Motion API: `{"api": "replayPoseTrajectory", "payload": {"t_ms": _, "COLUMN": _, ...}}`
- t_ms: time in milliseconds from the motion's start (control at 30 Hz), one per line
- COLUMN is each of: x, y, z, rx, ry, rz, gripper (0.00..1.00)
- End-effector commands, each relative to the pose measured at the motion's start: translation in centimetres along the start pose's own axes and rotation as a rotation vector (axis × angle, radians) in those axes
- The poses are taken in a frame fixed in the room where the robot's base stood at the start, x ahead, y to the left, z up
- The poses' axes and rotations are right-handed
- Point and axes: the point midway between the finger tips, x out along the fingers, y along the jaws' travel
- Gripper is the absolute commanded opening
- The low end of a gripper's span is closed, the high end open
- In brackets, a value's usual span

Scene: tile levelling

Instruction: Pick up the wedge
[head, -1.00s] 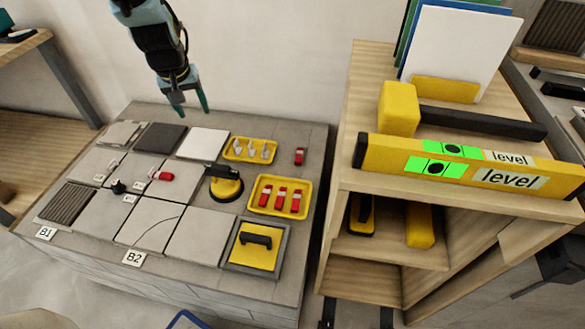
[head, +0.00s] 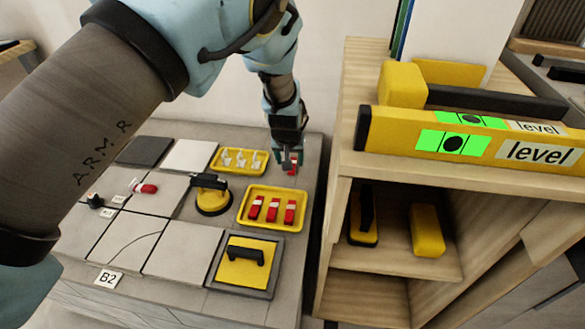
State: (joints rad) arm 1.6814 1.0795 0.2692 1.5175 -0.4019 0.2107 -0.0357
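A lone red wedge (head: 291,170) lies on the grey tiled bench at its back right, beside the white-clip tray. My gripper (head: 290,161) points down right over this wedge, with its fingertips at the wedge and partly covering it. The view is too small to tell whether the fingers grip it or only stand around it.
A yellow tray of white clips (head: 217,166) sits just left of my gripper. A black and yellow suction cup (head: 212,196) and a yellow float (head: 242,262) stand nearby.

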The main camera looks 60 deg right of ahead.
Motion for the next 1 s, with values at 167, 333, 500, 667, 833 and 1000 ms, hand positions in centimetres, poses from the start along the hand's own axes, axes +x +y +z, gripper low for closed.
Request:
{"api": "replayPoseTrajectory", "payload": {"t_ms": 167, "x": 1.5, "y": 0.1, "z": 0.1, "rx": 0.001, "ry": -0.001, "rz": 0.000, "gripper": 0.62}}
{"api": "replayPoseTrajectory", "payload": {"t_ms": 333, "x": 4.1, "y": 0.2, "z": 0.1, "rx": 0.000, "ry": 0.000, "rz": -0.001, "gripper": 0.62}}
{"api": "replayPoseTrajectory", "payload": {"t_ms": 500, "x": 5.4, "y": 0.3, "z": 0.0, "rx": 0.001, "ry": 0.001, "rz": 0.000, "gripper": 0.62}}
{"api": "replayPoseTrajectory", "payload": {"t_ms": 667, "x": 5.5, "y": 0.3, "z": 0.0, "rx": 0.000, "ry": 0.000, "rz": 0.000, "gripper": 0.62}}
{"api": "replayPoseTrajectory", "payload": {"t_ms": 833, "x": 5.5, "y": 0.3, "z": 0.0, "rx": 0.000, "ry": 0.000, "rz": 0.000, "gripper": 0.51}}
{"api": "replayPoseTrajectory", "payload": {"t_ms": 1000, "x": 5.5, "y": 0.3, "z": 0.0, "rx": 0.000, "ry": 0.000, "rz": 0.000, "gripper": 0.32}}
